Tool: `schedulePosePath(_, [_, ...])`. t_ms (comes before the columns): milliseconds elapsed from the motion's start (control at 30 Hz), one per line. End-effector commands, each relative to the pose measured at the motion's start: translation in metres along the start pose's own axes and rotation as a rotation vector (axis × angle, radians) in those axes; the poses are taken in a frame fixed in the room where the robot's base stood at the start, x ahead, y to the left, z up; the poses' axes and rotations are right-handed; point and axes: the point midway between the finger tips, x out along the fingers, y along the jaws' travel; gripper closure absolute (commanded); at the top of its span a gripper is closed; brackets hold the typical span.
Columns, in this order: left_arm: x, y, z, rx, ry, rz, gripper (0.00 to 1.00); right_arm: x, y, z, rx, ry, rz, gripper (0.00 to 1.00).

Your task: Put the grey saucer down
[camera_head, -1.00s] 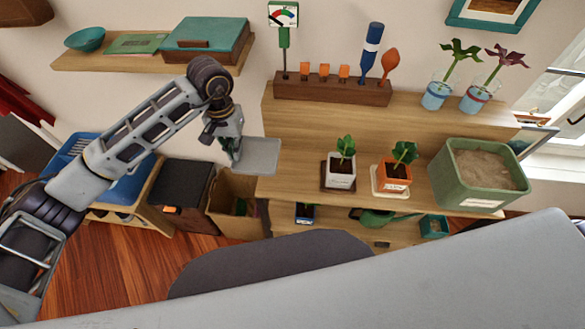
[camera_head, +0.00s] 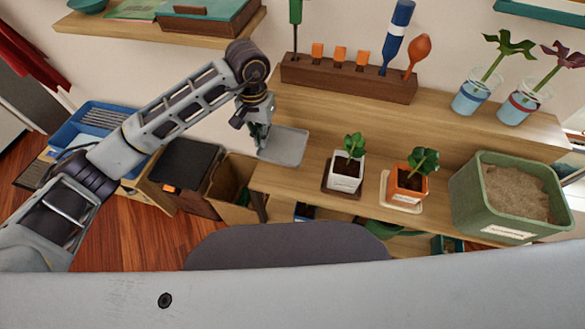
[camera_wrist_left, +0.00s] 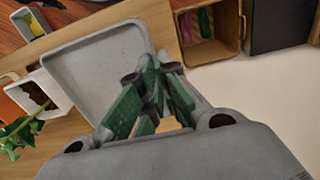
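The grey saucer (camera_head: 286,147) is a flat square tray with a raised rim, over the left end of the wooden bench top (camera_head: 300,178). My left gripper (camera_head: 262,140) is at its left edge. In the left wrist view the green fingers (camera_wrist_left: 152,80) close together on the edge of the saucer (camera_wrist_left: 95,65). The saucer looks roughly level. I cannot tell whether its underside touches the bench. My right gripper is not in view.
Right of the saucer stand a white pot (camera_head: 346,172) on a brown saucer and an orange pot (camera_head: 409,183) on a cream saucer. A green sand tub (camera_head: 505,198) is farther right. A wooden tool rack (camera_head: 345,80) stands behind. A cardboard box (camera_head: 232,190) is below left.

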Motion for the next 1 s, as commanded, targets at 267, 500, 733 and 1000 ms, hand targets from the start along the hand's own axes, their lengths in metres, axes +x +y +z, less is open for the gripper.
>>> schedulePosePath(267, [0.012, 0.0, 0.0, 0.0, 0.001, 0.0, 1.0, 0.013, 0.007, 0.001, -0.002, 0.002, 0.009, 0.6])
schedulePosePath(500, [0.012, 0.0, 0.0, 0.0, 0.001, 0.0, 1.0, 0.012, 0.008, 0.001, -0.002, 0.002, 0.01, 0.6])
schedulePosePath(733, [0.013, 0.0, 0.0, 0.0, 0.0, 0.001, 1.0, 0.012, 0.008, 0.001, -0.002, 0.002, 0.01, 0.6])
schedulePosePath(1000, [0.036, -0.001, 0.001, 0.0, -0.003, 0.001, 1.0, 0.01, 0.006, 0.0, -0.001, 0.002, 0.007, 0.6])
